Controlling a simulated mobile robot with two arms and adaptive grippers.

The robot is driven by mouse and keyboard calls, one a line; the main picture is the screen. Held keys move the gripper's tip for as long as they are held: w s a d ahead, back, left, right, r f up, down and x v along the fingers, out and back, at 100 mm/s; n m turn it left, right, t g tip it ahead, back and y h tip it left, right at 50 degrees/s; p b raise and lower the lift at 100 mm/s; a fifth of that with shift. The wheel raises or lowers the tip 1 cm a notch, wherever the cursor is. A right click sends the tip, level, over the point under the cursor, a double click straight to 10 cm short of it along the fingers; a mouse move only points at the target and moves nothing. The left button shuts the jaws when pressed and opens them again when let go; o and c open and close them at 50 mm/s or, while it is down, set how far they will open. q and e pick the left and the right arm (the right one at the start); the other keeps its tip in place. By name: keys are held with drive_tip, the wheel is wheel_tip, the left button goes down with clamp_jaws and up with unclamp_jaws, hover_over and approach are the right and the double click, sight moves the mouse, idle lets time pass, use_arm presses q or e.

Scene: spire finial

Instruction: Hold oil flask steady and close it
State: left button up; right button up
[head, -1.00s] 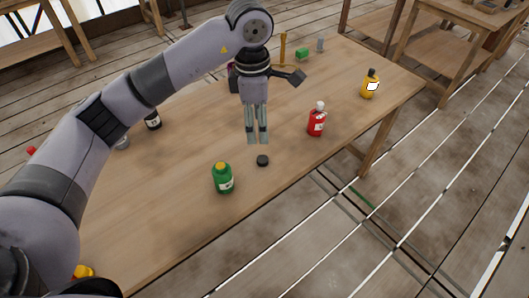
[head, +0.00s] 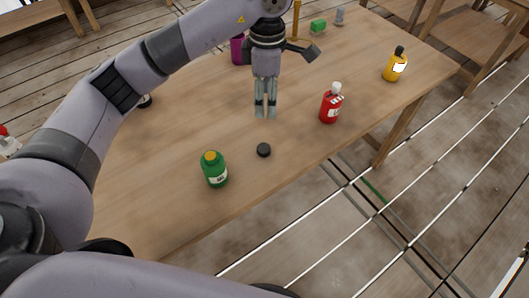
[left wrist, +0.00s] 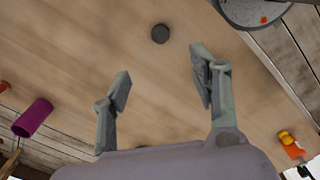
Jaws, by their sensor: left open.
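A green flask (head: 214,170) with a yellow top and a white label stands upright near the table's front edge. A small black cap (head: 264,150) lies on the table to its right; it also shows in the left wrist view (left wrist: 160,34). I cannot tell for sure which bottle is the oil flask. My left gripper (head: 265,114) points down above the table, behind the cap and apart from it. In the left wrist view, its fingers (left wrist: 161,80) are spread with nothing between them. My right gripper is not in view.
A red bottle (head: 331,104) with a white cap stands right of my left gripper. A yellow bottle (head: 395,65) with a black cap stands near the right end. A purple object (head: 237,50) and a green block (head: 318,26) are farther back. The table between flask and red bottle is otherwise clear.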

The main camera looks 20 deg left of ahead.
use_arm(q)
drive_tip(key=shift+f+b, duration=0.35)
drive_tip(key=shift+f, duration=0.35)
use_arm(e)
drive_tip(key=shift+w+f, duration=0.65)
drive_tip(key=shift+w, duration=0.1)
use_arm(q)
drive_tip(key=p, duration=0.2)
hover_over(266, 148)
wheel_tip(266, 148, down, 11)
drive_tip(key=shift+f, duration=0.65)
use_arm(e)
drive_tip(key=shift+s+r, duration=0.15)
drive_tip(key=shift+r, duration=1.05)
use_arm(q)
drive_tip(key=shift+f+p, duration=0.1)
drive_tip(key=shift+p, duration=0.2)
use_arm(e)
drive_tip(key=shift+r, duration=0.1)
